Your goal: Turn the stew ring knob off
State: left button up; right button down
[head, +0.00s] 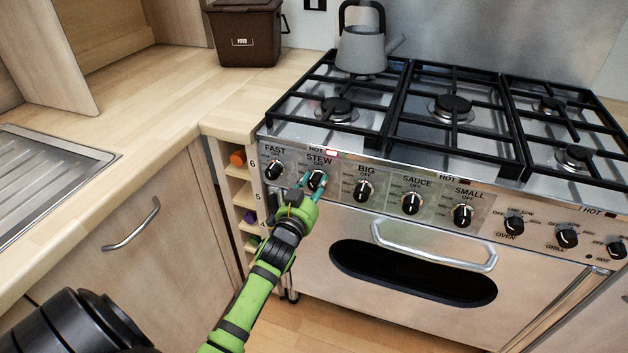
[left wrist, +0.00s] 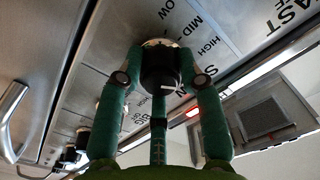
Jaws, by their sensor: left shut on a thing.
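The stew ring knob (head: 316,180) is a black knob on the steel front panel, under the word STEW and second from the left. My left gripper (head: 312,183) reaches it from below, its teal fingers on either side of it. In the left wrist view the stew knob (left wrist: 160,68) sits between the fingertips of my left gripper (left wrist: 157,72), which are shut on its sides. A white mark shows on the knob, but which setting it points at is unclear. My right gripper is not in view.
The fast knob (head: 275,170) is close on the left and the big knob (head: 363,190) on the right. A red light (head: 331,153) glows above STEW. The oven door handle (head: 434,247) juts out below right. A grey kettle (head: 363,48) stands at the back of the hob.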

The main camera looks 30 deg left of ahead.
pick_arm(q)
jog(key=shift+s+f+m+p, duration=0.1)
jog(key=shift+f+m+p, duration=0.2)
jog(key=shift+m, duration=1.1)
jog(key=shift+a+m, duration=0.1)
jog(key=shift+m, duration=0.2)
jog(key=shift+m+p, duration=0.3)
jog(key=shift+m, duration=1)
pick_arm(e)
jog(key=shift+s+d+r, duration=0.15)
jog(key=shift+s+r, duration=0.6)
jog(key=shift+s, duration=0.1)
pick_arm(q)
jog(key=o, duration=1.1)
jog(key=shift+a, duration=0.1)
jog(key=shift+o, duration=0.2)
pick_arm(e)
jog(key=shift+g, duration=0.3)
